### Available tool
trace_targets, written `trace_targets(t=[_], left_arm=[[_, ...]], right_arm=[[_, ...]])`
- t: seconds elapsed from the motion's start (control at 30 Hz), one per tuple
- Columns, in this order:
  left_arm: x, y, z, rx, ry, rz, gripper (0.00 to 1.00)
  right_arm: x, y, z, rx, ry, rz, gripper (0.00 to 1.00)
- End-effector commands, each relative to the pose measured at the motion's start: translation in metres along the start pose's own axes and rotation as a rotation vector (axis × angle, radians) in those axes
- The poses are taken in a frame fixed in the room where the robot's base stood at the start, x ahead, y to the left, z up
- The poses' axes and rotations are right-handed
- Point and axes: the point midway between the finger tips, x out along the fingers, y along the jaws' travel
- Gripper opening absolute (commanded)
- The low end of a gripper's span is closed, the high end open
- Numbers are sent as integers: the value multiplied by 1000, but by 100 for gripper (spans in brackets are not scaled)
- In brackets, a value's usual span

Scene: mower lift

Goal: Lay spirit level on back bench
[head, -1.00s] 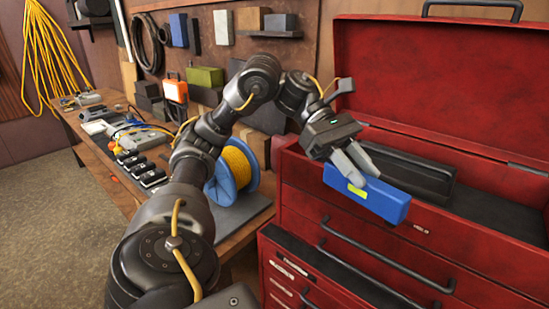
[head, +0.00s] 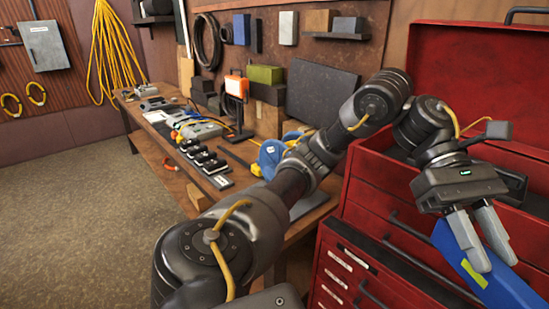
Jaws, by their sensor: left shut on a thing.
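The spirit level is a blue bar with a yellow-green vial window (head: 492,272), at the lower right of the head view. My left gripper (head: 480,258) is shut on it and holds it in front of the red tool chest, tilted down to the right. Its lower end runs close to the picture's edge. The back bench (head: 158,137) is a long wooden bench along the wall, left of the chest. My right gripper is not in view.
The red tool chest (head: 372,183) stands open at the right. The bench holds a blue reel (head: 270,153) partly behind my arm, several black devices in a row (head: 207,160), an orange work light (head: 236,87) and grey tools. Open floor (head: 80,200) lies at the left.

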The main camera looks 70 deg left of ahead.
Motion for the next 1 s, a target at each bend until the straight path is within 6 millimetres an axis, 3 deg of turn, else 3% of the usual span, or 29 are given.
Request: trace_targets(t=[0.1, 0.27, 0.5, 0.7, 0.9, 1.0], left_arm=[[38, 17, -2, -19, 8, 31, 0], [74, 48, -27, -106, 11, 187, 0], [103, 94, -96, -315, -6, 551, 0], [102, 109, -181, -540, -22, 952, 0], [87, 87, -249, -728, -25, 1308, 0], [81, 72, -269, -791, -20, 1434, 0]], right_arm=[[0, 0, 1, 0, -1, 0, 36], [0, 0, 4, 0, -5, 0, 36], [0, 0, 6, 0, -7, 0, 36], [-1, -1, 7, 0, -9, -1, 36], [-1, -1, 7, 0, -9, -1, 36], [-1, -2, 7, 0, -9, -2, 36]])
